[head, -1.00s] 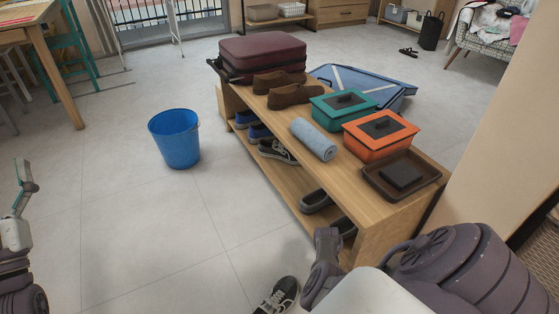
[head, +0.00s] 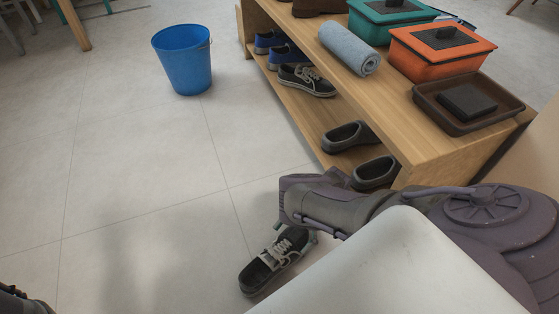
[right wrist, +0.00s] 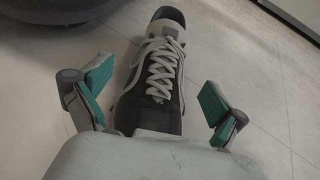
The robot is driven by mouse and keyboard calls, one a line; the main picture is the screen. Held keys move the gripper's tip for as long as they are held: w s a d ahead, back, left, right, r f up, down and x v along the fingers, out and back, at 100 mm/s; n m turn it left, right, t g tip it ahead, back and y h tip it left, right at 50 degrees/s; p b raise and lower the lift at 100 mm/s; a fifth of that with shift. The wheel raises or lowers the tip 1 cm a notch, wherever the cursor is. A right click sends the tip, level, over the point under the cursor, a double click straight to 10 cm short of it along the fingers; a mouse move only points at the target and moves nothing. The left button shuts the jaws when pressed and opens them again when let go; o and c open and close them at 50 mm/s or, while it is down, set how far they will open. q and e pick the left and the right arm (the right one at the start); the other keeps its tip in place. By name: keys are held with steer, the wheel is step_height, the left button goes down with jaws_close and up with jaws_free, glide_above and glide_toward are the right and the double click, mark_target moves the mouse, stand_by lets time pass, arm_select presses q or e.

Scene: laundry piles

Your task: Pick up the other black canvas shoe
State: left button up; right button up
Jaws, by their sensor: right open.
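A black canvas shoe with white laces (head: 277,258) lies on the floor in front of the shelf bench. In the right wrist view the shoe (right wrist: 157,75) sits between the two fingers of my right gripper (right wrist: 150,103), which is open with a gap on the right side. In the head view my right gripper (head: 300,238) is partly hidden by my own arm, close above the shoe. Another black canvas shoe (head: 306,79) stands on the bench's lower shelf. Only a bit of my left arm shows at the lower left; its gripper is not in view.
The wooden bench (head: 350,88) carries a rolled blue towel (head: 348,48), a teal box (head: 385,18), an orange box (head: 440,52) and a brown tray (head: 425,102). Grey slip-on shoes (head: 350,137) and blue shoes stand on its lower shelf. A blue bucket (head: 183,62) stands on open floor.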

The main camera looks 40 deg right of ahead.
mark_target(283, 246)
steer(key=a+f+b, duration=0.2)
steer(key=a, duration=0.1)
steer(key=shift+s+f, duration=0.1)
steer(key=shift+f, duration=0.05)
steer(key=shift+a, duration=0.25)
steer(key=shift+c, duration=0.2)
steer(key=c, duration=1.5)
